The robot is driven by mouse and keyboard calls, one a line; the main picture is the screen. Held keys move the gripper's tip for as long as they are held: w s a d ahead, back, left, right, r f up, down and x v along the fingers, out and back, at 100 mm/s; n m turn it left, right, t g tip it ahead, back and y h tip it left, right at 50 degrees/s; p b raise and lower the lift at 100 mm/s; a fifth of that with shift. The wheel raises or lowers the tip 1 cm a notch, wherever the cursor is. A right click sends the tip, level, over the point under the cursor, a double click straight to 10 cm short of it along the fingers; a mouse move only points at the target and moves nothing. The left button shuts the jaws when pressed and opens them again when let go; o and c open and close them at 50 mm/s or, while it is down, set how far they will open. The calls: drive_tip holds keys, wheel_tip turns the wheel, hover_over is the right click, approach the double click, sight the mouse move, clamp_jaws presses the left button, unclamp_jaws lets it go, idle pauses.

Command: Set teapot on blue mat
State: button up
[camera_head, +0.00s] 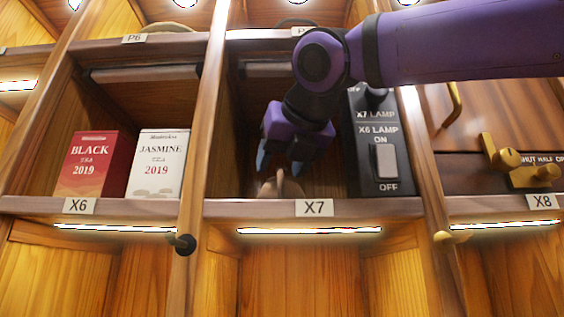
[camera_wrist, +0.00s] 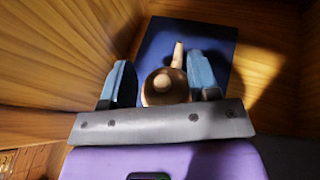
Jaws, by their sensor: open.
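The teapot (camera_wrist: 164,84) is a rounded tan pot with a small knob and a narrow part pointing away, seen from above in the wrist view. It sits over the blue mat (camera_wrist: 216,40), which lies on the wooden shelf floor; the mat's near edge is hidden by my gripper. My gripper (camera_wrist: 160,82) is open, with one blue finger on each side of the teapot; I cannot tell whether they touch it. In the head view my gripper (camera_head: 280,165) reaches down into cubby X7, above the top of the teapot (camera_head: 282,187). The shelf lip hides the mat and the pot's lower part there.
A black lamp switch box (camera_head: 385,150) stands at the right of cubby X7. A red BLACK box (camera_head: 97,163) and a white JASMINE box (camera_head: 160,165) stand in cubby X6. A wooden divider (camera_head: 205,110) separates X6 from X7. Brass fittings (camera_head: 520,165) are at X8.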

drive_tip(key=v, duration=1.2)
idle(0.7)
idle(0.4)
